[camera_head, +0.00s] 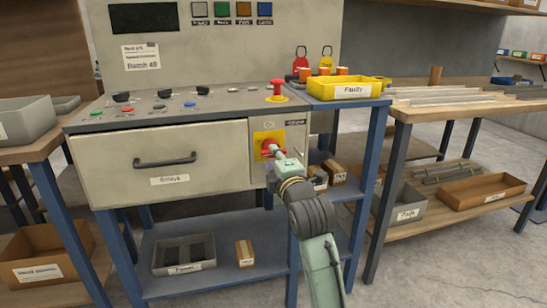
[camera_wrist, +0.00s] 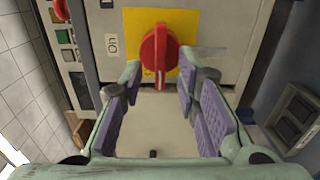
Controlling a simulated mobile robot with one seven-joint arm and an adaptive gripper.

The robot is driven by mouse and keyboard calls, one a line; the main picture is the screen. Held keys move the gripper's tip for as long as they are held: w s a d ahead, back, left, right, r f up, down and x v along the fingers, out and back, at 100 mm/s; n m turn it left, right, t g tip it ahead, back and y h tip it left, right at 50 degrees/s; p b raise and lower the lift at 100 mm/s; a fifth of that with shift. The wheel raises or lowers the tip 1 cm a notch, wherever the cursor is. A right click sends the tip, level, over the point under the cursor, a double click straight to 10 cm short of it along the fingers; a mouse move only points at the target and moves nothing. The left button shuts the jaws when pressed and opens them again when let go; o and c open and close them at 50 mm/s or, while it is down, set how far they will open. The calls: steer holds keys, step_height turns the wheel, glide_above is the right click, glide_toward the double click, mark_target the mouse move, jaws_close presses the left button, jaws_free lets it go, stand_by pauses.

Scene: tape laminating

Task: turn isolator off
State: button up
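The isolator is a red rotary handle on a yellow plate, set on the front of the grey control console. In the head view the red handle (camera_head: 269,147) shows partly behind my arm, with the yellow plate (camera_head: 261,136) around it. In the wrist view the red handle (camera_wrist: 155,56) points up and down in the picture, in front of the yellow plate (camera_wrist: 186,22). A small label (camera_wrist: 113,45) reading "ON" lies left of the plate.
A drawer (camera_head: 165,164) with a dark handle is left of the isolator. A red mushroom button (camera_head: 277,88) stands on the console top. A yellow bin (camera_head: 348,88) labelled "Faulty" is to the upper right. Blue frame legs (camera_head: 366,185) stand right of my arm.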

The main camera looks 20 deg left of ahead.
steer(key=v, duration=1)
steer(key=shift+s, duration=0.2)
steer(key=shift+d, duration=0.15)
